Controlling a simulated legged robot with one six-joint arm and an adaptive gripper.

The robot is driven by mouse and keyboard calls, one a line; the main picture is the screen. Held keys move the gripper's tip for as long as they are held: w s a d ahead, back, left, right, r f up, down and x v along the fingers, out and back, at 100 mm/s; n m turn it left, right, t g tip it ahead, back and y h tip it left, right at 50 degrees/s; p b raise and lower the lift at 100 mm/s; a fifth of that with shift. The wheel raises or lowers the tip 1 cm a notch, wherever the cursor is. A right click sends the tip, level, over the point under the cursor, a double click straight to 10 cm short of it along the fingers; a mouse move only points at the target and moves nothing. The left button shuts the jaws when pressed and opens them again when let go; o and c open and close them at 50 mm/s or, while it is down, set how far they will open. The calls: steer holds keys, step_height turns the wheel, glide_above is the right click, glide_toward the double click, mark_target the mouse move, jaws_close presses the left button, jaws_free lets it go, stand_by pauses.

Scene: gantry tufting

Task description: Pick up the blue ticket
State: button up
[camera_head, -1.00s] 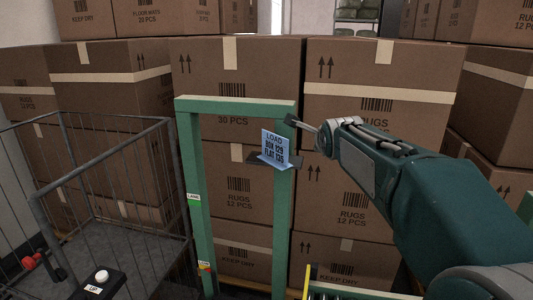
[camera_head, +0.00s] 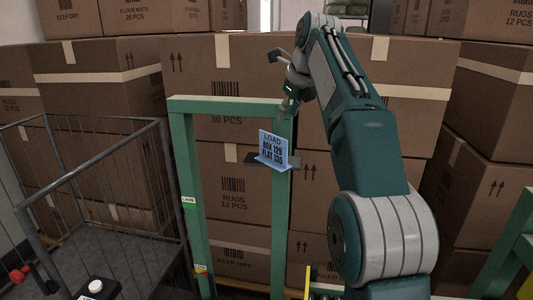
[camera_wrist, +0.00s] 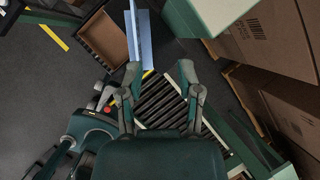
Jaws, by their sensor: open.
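The blue ticket (camera_head: 273,148) stands upright with its printed face forward, on a small dark shelf (camera_head: 255,158) fixed to the right post of a green frame (camera_head: 230,108). Its print reads LOAD, BOX 129, FLAT 135. My gripper (camera_head: 286,104) is above the ticket and points down; its fingers look small and partly blurred against the post. In the wrist view the ticket (camera_wrist: 146,40) shows edge-on from above as light blue strips, beyond the fingertips and nearer the left finger. My gripper (camera_wrist: 160,74) is open with nothing between its fingers.
Stacked brown boxes (camera_head: 238,185) fill the space behind the frame. A wire cage cart (camera_head: 95,165) stands at the left.

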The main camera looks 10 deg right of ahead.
mark_target(268, 159)
steer(key=shift+s+a+f+g+y, duration=0.2)
steer(key=shift+a+f+g, duration=0.15)
steer(key=shift+a+f, duration=0.15)
steer(key=shift+s+a+f+g+y, duration=0.1)
steer(key=shift+s+a+f+g, duration=0.1)
steer(key=shift+a+f+g, duration=0.3)
steer(key=shift+x, duration=1.4)
steer(key=x, duration=0.5)
steer(key=shift+d, duration=0.1)
jaws_close()
